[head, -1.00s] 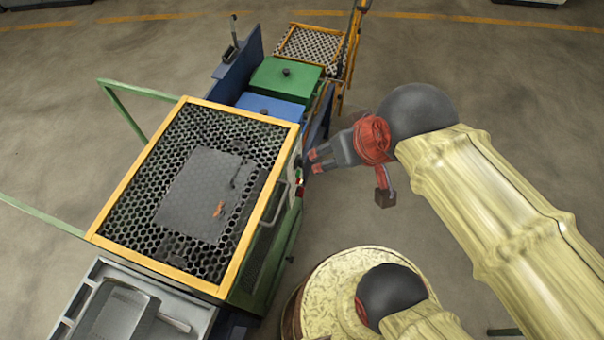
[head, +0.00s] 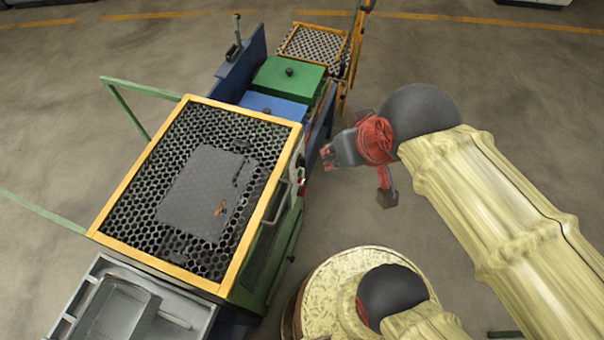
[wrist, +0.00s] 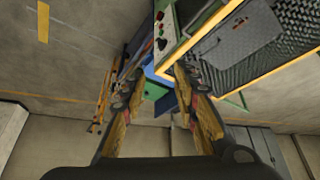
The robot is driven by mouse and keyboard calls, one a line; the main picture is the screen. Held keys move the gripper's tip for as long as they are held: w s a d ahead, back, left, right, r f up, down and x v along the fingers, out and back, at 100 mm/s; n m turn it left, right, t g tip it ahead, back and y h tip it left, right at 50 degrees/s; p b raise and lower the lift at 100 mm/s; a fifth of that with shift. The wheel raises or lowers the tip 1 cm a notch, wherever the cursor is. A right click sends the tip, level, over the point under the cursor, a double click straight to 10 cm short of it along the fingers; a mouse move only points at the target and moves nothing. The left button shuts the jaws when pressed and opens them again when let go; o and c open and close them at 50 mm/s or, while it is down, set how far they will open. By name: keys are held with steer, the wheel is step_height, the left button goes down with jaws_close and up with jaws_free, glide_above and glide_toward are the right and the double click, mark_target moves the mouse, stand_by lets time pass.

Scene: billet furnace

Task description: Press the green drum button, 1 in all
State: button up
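The control panel (wrist: 165,28) on the side of the furnace cabinet shows at the top of the wrist view.
The orange-framed perforated top (head: 265,228) with a handle is left of my gripper. Green (head: 285,75) and blue (head: 268,107) covers lie behind it. A grey tray (head: 70,315) is at front left. The floor (head: 450,60) behind and right is clear.

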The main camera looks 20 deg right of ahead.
steer(key=c, duration=0.6)
jaws_close()
stand_by(0.8)
